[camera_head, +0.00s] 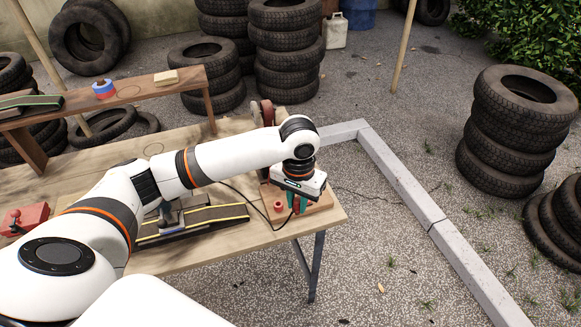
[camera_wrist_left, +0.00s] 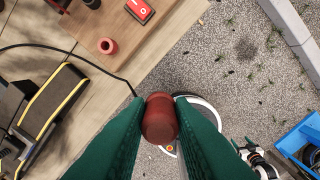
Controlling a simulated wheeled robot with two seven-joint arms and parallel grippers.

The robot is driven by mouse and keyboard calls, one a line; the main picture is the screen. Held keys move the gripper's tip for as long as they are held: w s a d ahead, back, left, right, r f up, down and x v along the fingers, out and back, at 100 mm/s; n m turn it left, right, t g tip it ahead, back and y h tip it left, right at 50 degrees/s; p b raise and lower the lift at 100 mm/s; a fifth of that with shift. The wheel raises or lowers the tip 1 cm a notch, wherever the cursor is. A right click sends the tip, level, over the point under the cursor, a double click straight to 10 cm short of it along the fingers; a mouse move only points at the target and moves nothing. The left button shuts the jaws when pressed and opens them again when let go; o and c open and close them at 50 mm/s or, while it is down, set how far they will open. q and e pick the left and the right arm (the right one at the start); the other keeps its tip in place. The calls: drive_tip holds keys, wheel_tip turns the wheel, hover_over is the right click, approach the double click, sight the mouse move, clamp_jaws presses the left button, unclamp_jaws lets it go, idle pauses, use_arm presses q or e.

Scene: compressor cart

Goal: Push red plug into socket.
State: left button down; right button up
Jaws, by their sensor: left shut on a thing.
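My left gripper (camera_head: 297,204) is at the right end of the workbench, its green fingers pointing down. In the left wrist view, the left gripper (camera_wrist_left: 160,122) is shut on the rounded red plug (camera_wrist_left: 160,112). A black cable runs to the plug from the left. The red ring-shaped socket (camera_head: 278,205) stands on a wooden board (camera_head: 321,206), just left of the fingers. The socket (camera_wrist_left: 108,46) also shows in the wrist view, its hole open and empty, apart from the plug.
A red rocker switch (camera_wrist_left: 140,10) sits on the board near the socket. A black belt-like piece with yellow edges (camera_head: 195,223) lies on the workbench (camera_head: 240,243). A blue crate (camera_wrist_left: 301,146) is on the gravel. Stacked tyres (camera_head: 513,130) and a concrete curb (camera_head: 405,190) lie beyond.

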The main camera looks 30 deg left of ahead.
use_arm(q)
drive_tip(key=w+a+f+p, duration=0.2)
drive_tip(key=w+a+p, duration=0.35)
drive_tip(key=a, duration=0.45)
use_arm(e)
drive_tip(key=a+r, duration=0.3)
drive_tip(key=r, duration=0.5)
use_arm(q)
drive_tip(key=f+b, duration=0.1)
drive_tip(key=b, duration=0.1)
drive_tip(key=f+b, duration=0.3)
drive_tip(key=b, duration=0.1)
drive_tip(key=shift+w+d+f, duration=0.2)
drive_tip(key=shift+d+f, duration=0.05)
drive_tip(key=shift+f, duration=0.9)
use_arm(e)
wheel_tip(320, 180, down, 6)
drive_tip(key=shift+w+d+f, duration=0.2)
drive_tip(key=shift+d, duration=0.1)
drive_tip(key=shift+d, duration=0.25)
drive_tip(key=shift+d+r, duration=0.15)
drive_tip(key=shift+r, duration=0.1)
use_arm(q)
drive_tip(key=shift+f+p, duration=0.1)
drive_tip(key=shift+p, duration=0.35)
use_arm(e)
drive_tip(key=shift+r, duration=0.25)
